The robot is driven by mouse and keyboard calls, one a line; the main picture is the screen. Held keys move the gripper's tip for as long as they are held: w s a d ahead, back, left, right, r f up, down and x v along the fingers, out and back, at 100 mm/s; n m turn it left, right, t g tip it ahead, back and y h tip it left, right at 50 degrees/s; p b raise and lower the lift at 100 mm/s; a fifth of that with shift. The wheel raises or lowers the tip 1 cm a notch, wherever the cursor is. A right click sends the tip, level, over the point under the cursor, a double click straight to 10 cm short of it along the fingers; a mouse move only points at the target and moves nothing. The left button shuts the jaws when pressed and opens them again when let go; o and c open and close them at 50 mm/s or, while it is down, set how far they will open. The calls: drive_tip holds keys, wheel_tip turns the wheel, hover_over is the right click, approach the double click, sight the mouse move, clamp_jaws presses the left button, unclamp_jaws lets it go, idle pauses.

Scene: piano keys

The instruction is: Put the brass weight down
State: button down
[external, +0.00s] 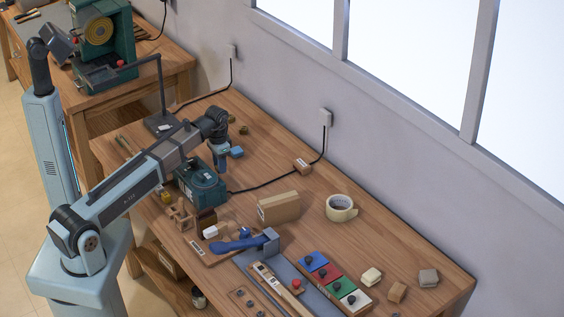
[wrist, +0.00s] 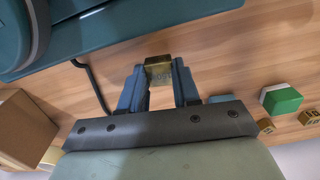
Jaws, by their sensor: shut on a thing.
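A brass weight (wrist: 159,71) with dark markings sits between the fingertips of my gripper (wrist: 159,84) in the wrist view. The gripper is shut on it, one blue-grey finger on each side. Wooden tabletop shows around it; I cannot tell whether the weight touches the table. In the external view my gripper (external: 220,163) points down over the workbench, behind the green machine, and the weight in it cannot be made out. Two other brass pieces, one (wrist: 266,125) and another (wrist: 308,117), lie at the right of the wrist view.
A green machine (external: 200,183) stands close to my gripper, with a black cable (external: 262,187) running from it. A green-and-white block (wrist: 281,98) is right of my gripper in the wrist view. A cardboard box (external: 278,208) and a tape roll (external: 341,207) stand farther right in the external view.

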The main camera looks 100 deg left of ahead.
wheel_tip(320, 180, up, 6)
drive_tip(key=shift+r, duration=0.25)
drive_tip(key=shift+s+a, duration=0.1)
drive_tip(key=shift+a, duration=0.25)
hover_over(258, 145)
drive_tip(key=shift+n, duration=0.6)
drive_tip(key=shift+f, duration=4.55)
drive_tip(key=shift+f, duration=0.1)
drive_tip(key=c, duration=0.8)
unclamp_jaws()
